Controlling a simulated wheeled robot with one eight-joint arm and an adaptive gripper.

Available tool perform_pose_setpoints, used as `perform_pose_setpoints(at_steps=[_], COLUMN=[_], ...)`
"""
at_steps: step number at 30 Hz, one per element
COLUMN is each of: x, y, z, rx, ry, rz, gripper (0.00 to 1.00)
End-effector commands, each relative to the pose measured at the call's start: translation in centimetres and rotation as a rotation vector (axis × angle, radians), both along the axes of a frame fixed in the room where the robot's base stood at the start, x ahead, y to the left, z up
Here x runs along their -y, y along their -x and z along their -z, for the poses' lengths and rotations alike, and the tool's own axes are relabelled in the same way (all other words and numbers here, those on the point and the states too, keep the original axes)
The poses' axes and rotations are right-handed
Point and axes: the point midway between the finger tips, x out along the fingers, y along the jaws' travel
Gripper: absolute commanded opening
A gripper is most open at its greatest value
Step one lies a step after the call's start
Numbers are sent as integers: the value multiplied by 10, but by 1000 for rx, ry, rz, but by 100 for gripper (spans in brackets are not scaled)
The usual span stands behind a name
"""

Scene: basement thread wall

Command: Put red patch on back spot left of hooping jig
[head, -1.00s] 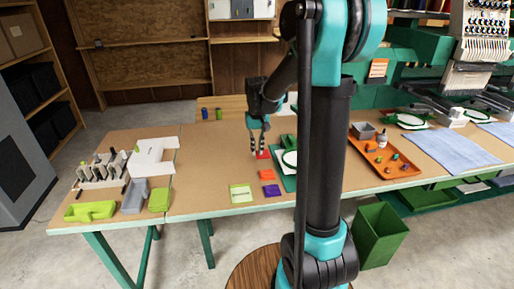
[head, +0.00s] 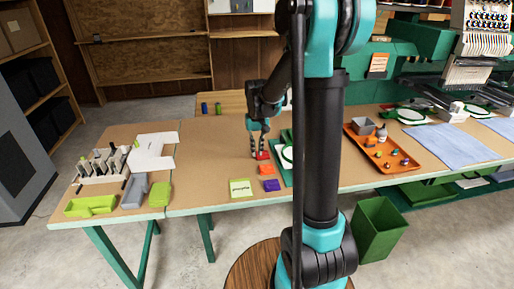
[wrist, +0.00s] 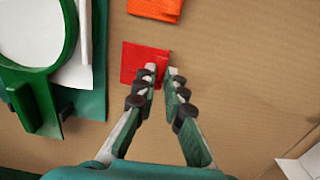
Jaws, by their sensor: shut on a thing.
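The red patch (wrist: 130,62) is a flat square on the tan table, and it also shows in the head view (head: 264,156). My gripper (wrist: 162,72) points down at it with its fingertips at the patch's right part, shut on it. In the head view my gripper (head: 260,153) is low over the table. The hooping jig (wrist: 92,104) is a green board with a green oval hoop, left of the patch in the wrist view. In the head view the jig (head: 283,172) is right of the patch, partly hidden by my arm.
An orange tray (head: 360,150) stands to the right.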

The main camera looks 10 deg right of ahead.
Motion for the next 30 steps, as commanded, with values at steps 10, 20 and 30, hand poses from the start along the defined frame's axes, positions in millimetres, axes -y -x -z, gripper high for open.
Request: perform_pose_setpoints(at_steps=[10, 20, 30], x=[0, 0, 0], y=[0, 0, 0], z=[4, 4, -7], rx=[0, 0, 0], ry=[0, 0, 0], rz=[0, 0, 0], gripper=[0, 34, 34])
